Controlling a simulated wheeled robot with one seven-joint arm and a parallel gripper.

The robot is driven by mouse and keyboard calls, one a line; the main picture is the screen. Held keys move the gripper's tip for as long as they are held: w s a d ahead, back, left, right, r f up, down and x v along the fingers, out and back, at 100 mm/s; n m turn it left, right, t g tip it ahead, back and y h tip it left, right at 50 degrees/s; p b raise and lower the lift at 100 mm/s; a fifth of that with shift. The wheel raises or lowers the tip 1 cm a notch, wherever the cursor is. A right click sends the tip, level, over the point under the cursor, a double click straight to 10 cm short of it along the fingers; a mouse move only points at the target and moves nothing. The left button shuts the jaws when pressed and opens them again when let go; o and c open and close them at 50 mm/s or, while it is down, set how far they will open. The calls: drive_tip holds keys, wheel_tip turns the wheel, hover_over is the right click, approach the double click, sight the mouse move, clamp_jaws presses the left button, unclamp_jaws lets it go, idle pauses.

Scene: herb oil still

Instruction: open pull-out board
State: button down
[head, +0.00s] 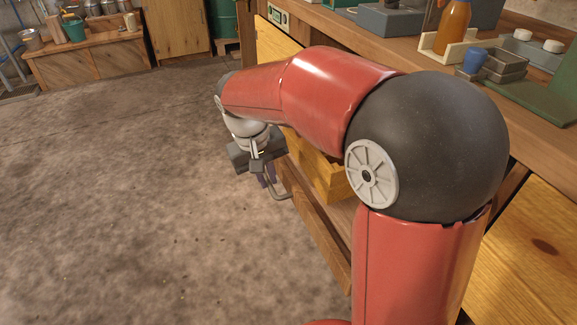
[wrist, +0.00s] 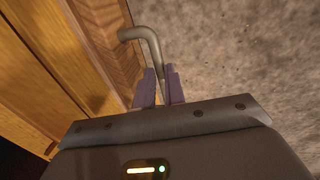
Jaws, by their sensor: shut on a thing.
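A grey bent bar handle (head: 281,194) shows low in front of the wooden bench in the head view. It also shows in the wrist view (wrist: 150,44), where one end meets the edge of a brown wooden front (wrist: 108,32). This brown front looks like the pull-out board's, but my arm hides much of it in the head view. My gripper (head: 267,181) points down beside the bench. In the wrist view its purple fingers (wrist: 159,86) are closed on the handle's straight part. How far the board stands out cannot be told.
A yellow wooden box or drawer part (head: 318,167) shows beneath my arm. The bench top (head: 408,52) holds an orange bottle (head: 453,27), a blue cup (head: 475,60) and metal trays. The concrete floor (head: 130,190) to the left is clear.

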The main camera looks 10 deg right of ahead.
drive_tip(key=shift+s+a, duration=0.15)
drive_tip(key=shift+a, duration=0.8)
drive_tip(key=c, duration=1.5)
unclamp_jaws()
drive_tip(key=shift+r, duration=0.1)
drive_tip(key=r, duration=0.2)
drive_tip(key=a+r, duration=0.1)
drive_tip(key=r, duration=0.2)
drive_tip(key=r+p, duration=0.1)
drive_tip(key=r, duration=0.1)
drive_tip(key=shift+s+a+r, duration=0.15)
drive_tip(key=shift+a+r, duration=0.05)
drive_tip(key=shift+r, duration=0.1)
drive_tip(key=shift+s, duration=0.1)
